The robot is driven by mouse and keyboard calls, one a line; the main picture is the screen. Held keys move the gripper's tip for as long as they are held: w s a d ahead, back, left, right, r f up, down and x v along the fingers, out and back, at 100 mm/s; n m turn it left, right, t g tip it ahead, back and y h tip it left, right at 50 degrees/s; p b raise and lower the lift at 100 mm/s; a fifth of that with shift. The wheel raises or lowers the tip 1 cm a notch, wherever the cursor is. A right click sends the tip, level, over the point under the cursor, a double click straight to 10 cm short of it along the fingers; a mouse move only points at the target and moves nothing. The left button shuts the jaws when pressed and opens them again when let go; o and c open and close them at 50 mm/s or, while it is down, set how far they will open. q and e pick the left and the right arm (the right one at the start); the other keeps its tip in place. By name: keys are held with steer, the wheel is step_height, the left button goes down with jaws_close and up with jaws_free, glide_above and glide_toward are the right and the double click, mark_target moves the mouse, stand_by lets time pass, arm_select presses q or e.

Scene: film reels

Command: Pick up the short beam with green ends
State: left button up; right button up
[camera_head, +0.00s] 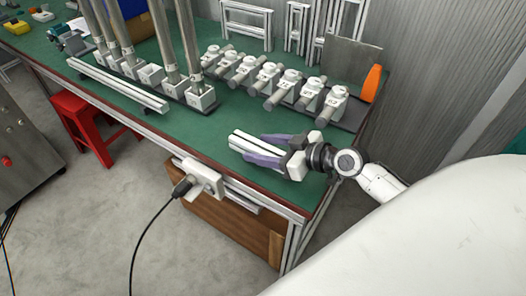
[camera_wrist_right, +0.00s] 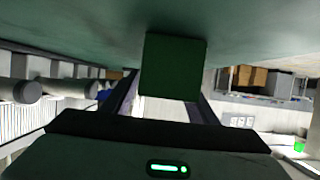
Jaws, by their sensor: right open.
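The short beam (camera_head: 243,141) is a pale metal bar lying on the green tabletop near the front edge in the head view. Its green end (camera_wrist_right: 175,68) shows large in the right wrist view, between the two fingers. In the head view no green shows on the beam, and its right part is hidden by my gripper. My right gripper (camera_head: 254,146) is open, with one purple finger along each side of the beam. I cannot tell whether the fingers touch it. My left gripper is not in view.
A row of several white clamps with grey rods (camera_head: 268,73) stands behind the beam. A long pale beam (camera_head: 118,85) lies to the left, beside upright posts. An orange piece (camera_head: 372,83) is at the right. A white socket box (camera_head: 203,176) hangs on the table's front edge.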

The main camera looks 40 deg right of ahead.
steer(key=shift+c, duration=0.4)
steer(key=shift+r, duration=0.1)
jaws_close()
step_height(320, 180, up, 10)
steer(key=shift+p, duration=1)
steer(key=s+a+r+n+g+y, duration=0.5)
steer(key=s+a+r+n+y, duration=0.15)
steer(key=s+a, duration=0.4)
steer(key=m+t+h, duration=0.5)
steer(key=m+h, duration=0.2)
glide_above(263, 147)
steer(key=shift+n+y, duration=0.25)
step_height(263, 147, down, 7)
steer(key=shift+r, duration=0.2)
